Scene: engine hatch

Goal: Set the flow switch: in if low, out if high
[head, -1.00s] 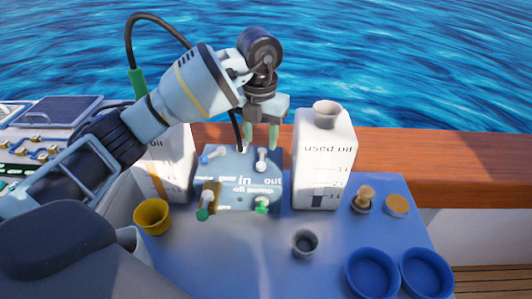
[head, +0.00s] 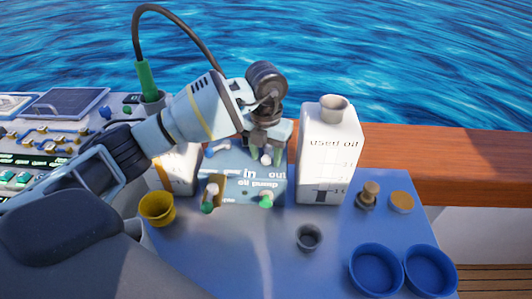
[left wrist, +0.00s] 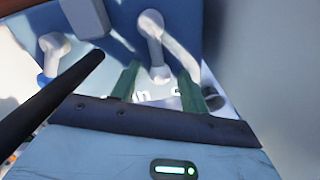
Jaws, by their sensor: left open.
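The blue oil pump box (head: 235,192) stands mid-table, with "in" and "out" lettered on its top. A white-tipped flow switch (head: 266,158) stands near the box's back right, above the lettering. My left gripper (head: 268,155) is open over it, with one green finger on each side. In the left wrist view the white switch lever (left wrist: 154,45) shows between the spread fingers of the gripper (left wrist: 158,85). I cannot tell whether a finger touches it. Another white switch with a blue base (left wrist: 52,48) stands to the left. My right gripper is not in view.
A used oil canister (head: 325,165) stands close to the right of the box. An oil canister (head: 178,172) is at left, partly behind my arm. A yellow cup (head: 157,209), a grey cup (head: 308,238) and blue bowls (head: 375,270) are on the table. Green-tipped switches (head: 266,201) line the box's front.

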